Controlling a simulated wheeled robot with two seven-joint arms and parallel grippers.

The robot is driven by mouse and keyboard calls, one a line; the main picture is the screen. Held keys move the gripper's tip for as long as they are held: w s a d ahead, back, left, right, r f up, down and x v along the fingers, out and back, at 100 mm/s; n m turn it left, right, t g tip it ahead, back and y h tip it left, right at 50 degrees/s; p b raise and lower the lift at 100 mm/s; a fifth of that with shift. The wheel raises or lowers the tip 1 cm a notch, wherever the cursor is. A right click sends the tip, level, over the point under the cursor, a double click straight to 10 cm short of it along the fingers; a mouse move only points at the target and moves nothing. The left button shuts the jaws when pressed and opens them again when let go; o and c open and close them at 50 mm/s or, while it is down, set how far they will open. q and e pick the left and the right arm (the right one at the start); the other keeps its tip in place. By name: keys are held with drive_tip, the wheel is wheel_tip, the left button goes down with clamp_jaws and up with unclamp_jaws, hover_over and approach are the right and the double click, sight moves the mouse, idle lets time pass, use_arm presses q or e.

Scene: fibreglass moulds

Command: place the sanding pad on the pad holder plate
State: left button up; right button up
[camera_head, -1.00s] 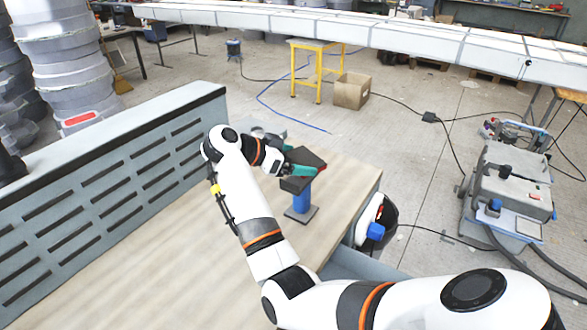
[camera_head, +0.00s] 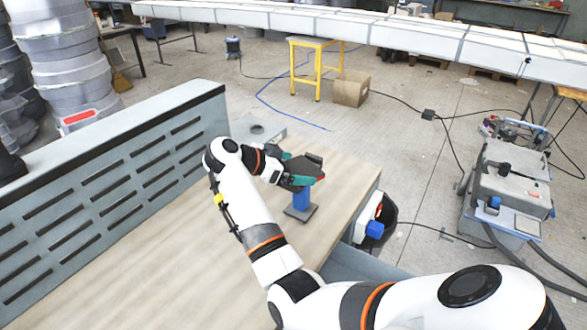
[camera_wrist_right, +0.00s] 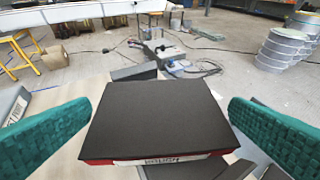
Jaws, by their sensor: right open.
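The sanding pad (camera_wrist_right: 160,112) is a dark, flat rectangular block with a red lower edge and a white label. In the right wrist view it lies between the two teal fingers of my right gripper (camera_wrist_right: 155,128), with a gap at each side. In the head view the pad (camera_head: 318,174) is over the blue post (camera_head: 302,199) of the holder, which stands on a dark square base (camera_head: 301,214). It appears to rest on top of the holder; the plate is mostly hidden. My right gripper (camera_head: 294,169) is open around the pad. My left gripper is not in view.
The holder stands near the right edge of the wooden table (camera_head: 190,270). A slotted grey panel (camera_head: 110,190) runs along the left side. A grey flat item (camera_head: 258,130) lies at the table's far end. A white and blue tool (camera_head: 372,222) hangs beside the right edge.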

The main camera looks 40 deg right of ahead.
drive_tip(key=b+v, duration=0.2)
drive_tip(key=v, duration=0.9)
drive_tip(key=shift+a, duration=0.35)
drive_tip(key=shift+r, duration=0.1)
